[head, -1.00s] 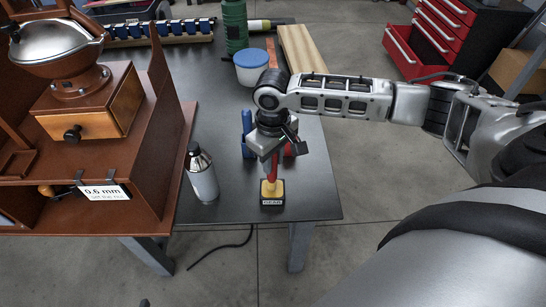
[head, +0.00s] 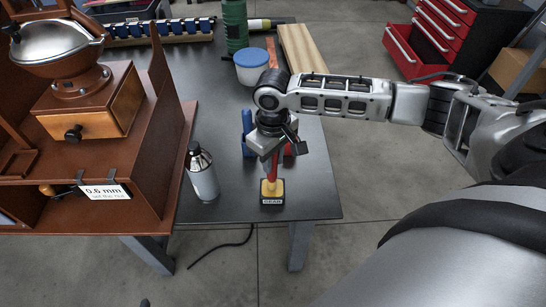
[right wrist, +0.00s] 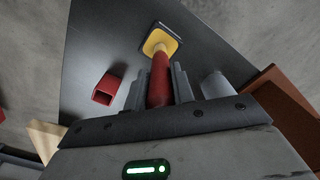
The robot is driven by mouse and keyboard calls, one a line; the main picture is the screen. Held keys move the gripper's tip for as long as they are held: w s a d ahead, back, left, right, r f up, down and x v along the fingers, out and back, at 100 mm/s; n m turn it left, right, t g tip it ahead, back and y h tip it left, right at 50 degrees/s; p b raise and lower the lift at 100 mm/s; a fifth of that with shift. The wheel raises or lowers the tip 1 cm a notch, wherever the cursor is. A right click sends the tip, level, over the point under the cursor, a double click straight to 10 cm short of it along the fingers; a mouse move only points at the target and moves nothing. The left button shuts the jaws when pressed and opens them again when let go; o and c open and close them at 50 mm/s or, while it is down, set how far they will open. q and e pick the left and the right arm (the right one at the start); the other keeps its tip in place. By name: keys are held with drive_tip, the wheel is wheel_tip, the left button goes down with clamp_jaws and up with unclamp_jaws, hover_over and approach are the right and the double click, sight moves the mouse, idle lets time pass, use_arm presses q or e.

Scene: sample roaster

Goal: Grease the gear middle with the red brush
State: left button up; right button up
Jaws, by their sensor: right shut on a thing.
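The red brush (head: 271,170) stands upright at the front of the dark table, its lower end at a yellow piece on a black base labelled GEAR (head: 272,202). My right gripper (head: 272,152) points down and is shut on the red handle. In the right wrist view the red handle (right wrist: 160,80) lies between the two fingers (right wrist: 160,92), with the yellow piece (right wrist: 160,42) beyond them. I cannot make out the gear middle. My left gripper is not in view.
A grey bottle (head: 202,175) stands left of the brush. A blue holder (head: 246,128) and a red holder (right wrist: 106,88) stand close by. A brown cabinet (head: 150,190) with a grinder (head: 75,70) fills the left. A blue-lidded tub (head: 252,70) stands behind.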

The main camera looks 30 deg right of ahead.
wheel_tip(320, 180, up, 5)
drive_tip(key=p, duration=0.5)
drive_tip(key=shift+r+p, duration=0.8)
drive_tip(key=shift+r, duration=0.2)
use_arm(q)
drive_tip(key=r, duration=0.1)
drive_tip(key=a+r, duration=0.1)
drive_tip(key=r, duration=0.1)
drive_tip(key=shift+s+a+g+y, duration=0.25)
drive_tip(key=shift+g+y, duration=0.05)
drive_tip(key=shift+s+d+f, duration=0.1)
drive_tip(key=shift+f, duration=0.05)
